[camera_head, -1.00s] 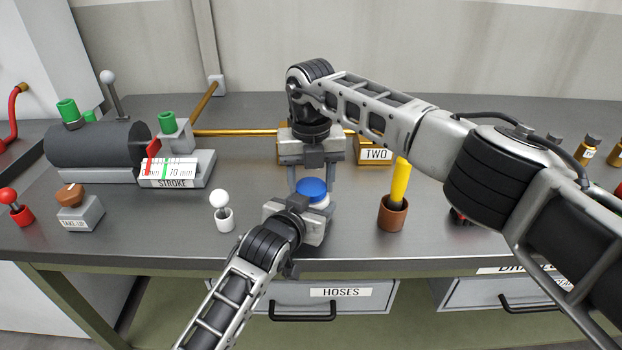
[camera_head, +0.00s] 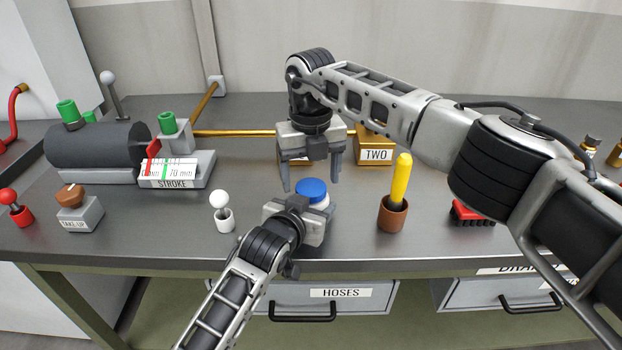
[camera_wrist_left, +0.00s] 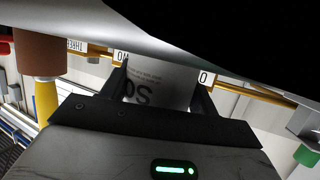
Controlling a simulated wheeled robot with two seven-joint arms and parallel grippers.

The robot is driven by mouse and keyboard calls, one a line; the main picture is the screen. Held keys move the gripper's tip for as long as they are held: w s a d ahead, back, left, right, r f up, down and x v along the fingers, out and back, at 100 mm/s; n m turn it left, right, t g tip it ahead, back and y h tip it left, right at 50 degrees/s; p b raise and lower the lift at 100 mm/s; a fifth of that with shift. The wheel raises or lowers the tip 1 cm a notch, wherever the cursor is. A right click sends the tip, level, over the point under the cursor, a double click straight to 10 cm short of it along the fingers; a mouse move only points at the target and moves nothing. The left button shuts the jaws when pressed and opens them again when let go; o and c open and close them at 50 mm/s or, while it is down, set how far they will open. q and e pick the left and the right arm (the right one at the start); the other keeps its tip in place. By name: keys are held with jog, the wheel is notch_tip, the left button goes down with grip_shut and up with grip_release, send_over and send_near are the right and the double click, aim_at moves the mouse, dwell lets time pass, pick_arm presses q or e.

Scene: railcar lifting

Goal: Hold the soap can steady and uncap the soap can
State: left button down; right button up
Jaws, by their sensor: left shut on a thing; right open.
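The soap can stands near the front of the bench, with its blue cap (camera_head: 312,189) on top in the head view. My left gripper (camera_head: 312,214) is shut on the can's body from the front and hides most of it. In the left wrist view the white can body (camera_wrist_left: 158,85), with dark lettering, sits between the left fingers. My right gripper (camera_head: 311,186) is open and points down, its fingers apart above and behind the cap. It holds nothing.
A brown cup with a yellow handle (camera_head: 401,180) stands to the right, and a red brush (camera_head: 468,212) beyond it. A white-knobbed lever (camera_head: 221,205) is at the left. A block marked TWO (camera_head: 376,152) and a brass rod (camera_head: 235,133) lie behind.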

notch_tip(320, 180, up, 3)
jog(key=shift+r, duration=0.1)
jog(key=shift+c, duration=0.4)
notch_tip(320, 180, up, 3)
jog(key=m, duration=0.2)
jog(key=shift+m, duration=0.6)
jog(key=shift+f, duration=3.9)
jog(key=c, duration=1)
jog(key=n, duration=0.3)
jog(key=shift+c, duration=0.2)
